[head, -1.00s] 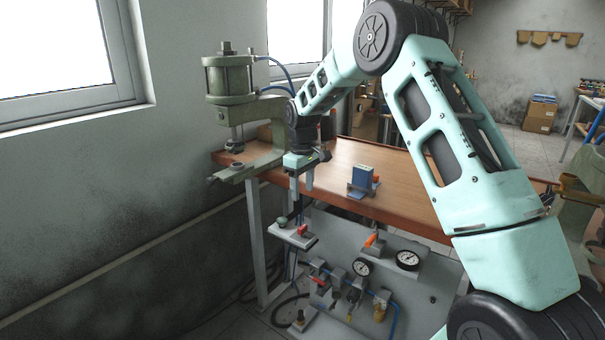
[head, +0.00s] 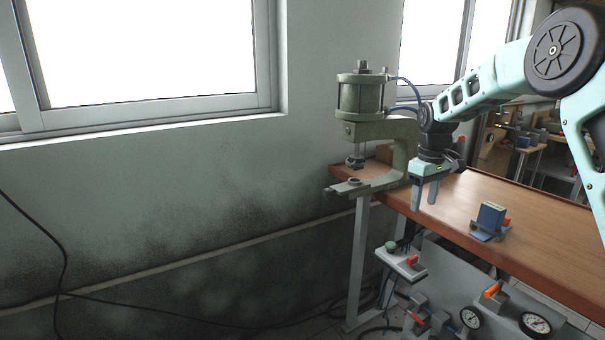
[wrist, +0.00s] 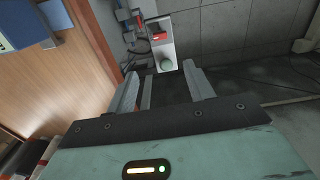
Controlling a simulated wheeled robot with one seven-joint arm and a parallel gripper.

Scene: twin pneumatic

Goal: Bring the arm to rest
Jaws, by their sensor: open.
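My gripper (head: 424,195) hangs fingers-down at the left end of the wooden bench, just right of the green C-frame press. In the head view its two fingers are apart with nothing between them. In the wrist view the gripper (wrist: 165,88) is also open and empty, and a small shelf with a green button and a red switch shows below, beyond the fingertips. My arm reaches in from the right side of the head view, its elbow raised at the upper right.
The press (head: 395,130) with its cylinder stands at the bench (head: 540,218) corner, close to my gripper. A blue block in a fixture (head: 491,218) sits on the bench. Button shelf (head: 401,263) and gauges (head: 535,323) are below the front edge. Wall and windows fill the left.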

